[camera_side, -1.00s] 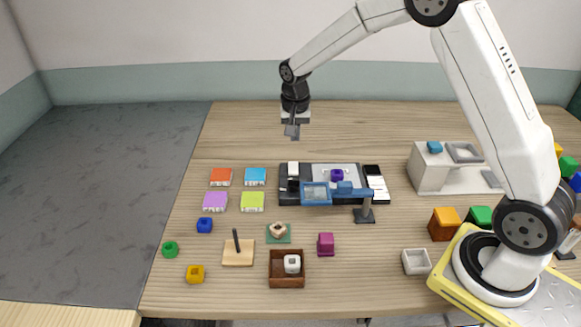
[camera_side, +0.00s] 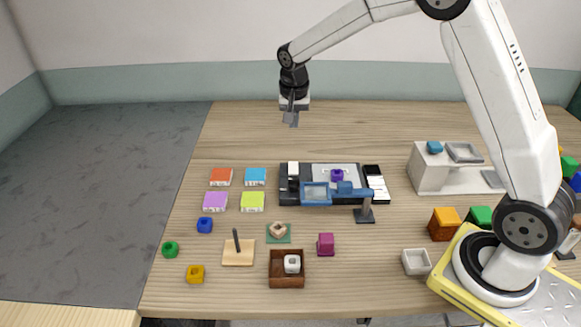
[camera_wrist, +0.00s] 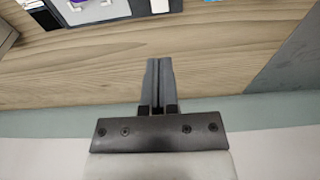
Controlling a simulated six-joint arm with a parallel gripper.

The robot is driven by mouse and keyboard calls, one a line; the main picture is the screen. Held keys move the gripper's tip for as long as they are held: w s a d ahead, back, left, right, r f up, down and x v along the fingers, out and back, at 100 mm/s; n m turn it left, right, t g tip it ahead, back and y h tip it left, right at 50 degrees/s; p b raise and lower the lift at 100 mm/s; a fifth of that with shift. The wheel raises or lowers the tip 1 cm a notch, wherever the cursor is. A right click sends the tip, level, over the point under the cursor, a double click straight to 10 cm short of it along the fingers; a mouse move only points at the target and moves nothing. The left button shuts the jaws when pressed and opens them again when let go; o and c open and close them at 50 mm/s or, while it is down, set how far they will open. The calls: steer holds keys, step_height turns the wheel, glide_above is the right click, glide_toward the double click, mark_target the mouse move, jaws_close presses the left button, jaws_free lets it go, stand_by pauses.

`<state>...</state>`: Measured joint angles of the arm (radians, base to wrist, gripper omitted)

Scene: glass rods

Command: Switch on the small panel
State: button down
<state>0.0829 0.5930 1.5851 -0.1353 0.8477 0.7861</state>
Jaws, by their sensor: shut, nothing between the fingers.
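A dark flat tray (camera_side: 325,200) lies in the middle of the table. At its right end is a narrow panel with a black upper part and a white lower part (camera_side: 376,184). At its left end stands a white-topped block (camera_side: 293,170); I cannot tell which part is the switch. The tray also shows at the top edge of the wrist view (camera_wrist: 118,22), cut off. My gripper (camera_side: 291,121) is shut and empty, high above the back of the table, apart from the tray. Its closed fingers show in the wrist view (camera_wrist: 160,62).
A blue frame on a stand (camera_side: 365,205) reaches over the tray's front. A purple piece (camera_side: 337,175) sits on the tray. Coloured tiles (camera_side: 254,177) lie left; a white stand (camera_side: 432,170) is right. Small blocks, a peg board (camera_side: 238,258) and a brown box (camera_side: 287,281) are in front.

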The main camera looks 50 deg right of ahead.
mark_target(293, 168)
steer(key=shift+f, duration=0.1)
steer(key=f, duration=0.4)
steer(key=w+d+f, duration=0.1)
steer(key=f, duration=0.8)
steer(key=shift+w+d+f, duration=0.25)
steer(key=shift+d+f, duration=0.05)
steer(key=shift+f, duration=0.05)
steer(key=shift+f, duration=0.1)
stand_by(0.3)
steer(key=shift+d+f, duration=0.1)
steer(key=shift+f, duration=0.05)
stand_by(0.4)
steer(key=shift+s+a+r, duration=0.2)
steer(key=shift+s+a, duration=0.3)
steer(key=shift+a, duration=0.1)
steer(key=shift+r, duration=0.1)
